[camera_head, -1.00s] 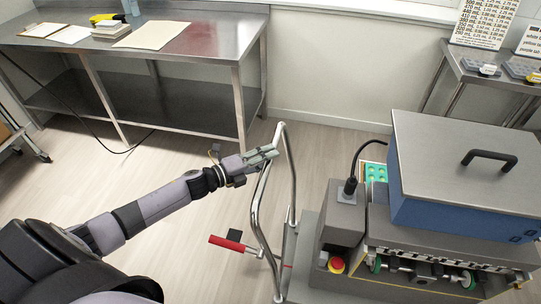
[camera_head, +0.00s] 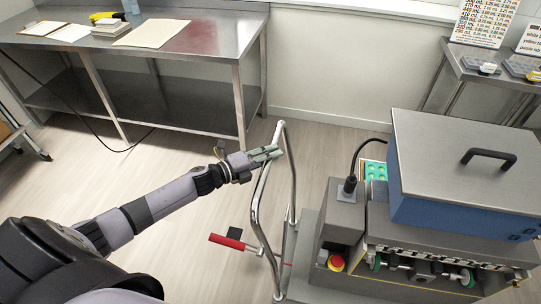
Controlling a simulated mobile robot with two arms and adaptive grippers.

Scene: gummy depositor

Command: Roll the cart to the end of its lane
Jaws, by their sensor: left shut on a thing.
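The cart (camera_head: 303,257) is grey with a tall bent tube handle (camera_head: 291,185) at its left end. It carries the depositor machine with a blue hopper (camera_head: 447,213) under a grey lid. A lever with a red grip (camera_head: 227,241) sticks out at the cart's lower left. My left gripper (camera_head: 268,153) is shut on the handle's upper tube, near its top bend. My right gripper is not in view. The cart's wheels and the lane's end cannot be seen.
A steel table (camera_head: 198,48) with papers and books stands at the back left. A second steel table (camera_head: 451,64) with grey trays stands at the back right. Bare wood floor (camera_head: 190,245) lies left of the cart. A black cable (camera_head: 86,137) hangs to the floor.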

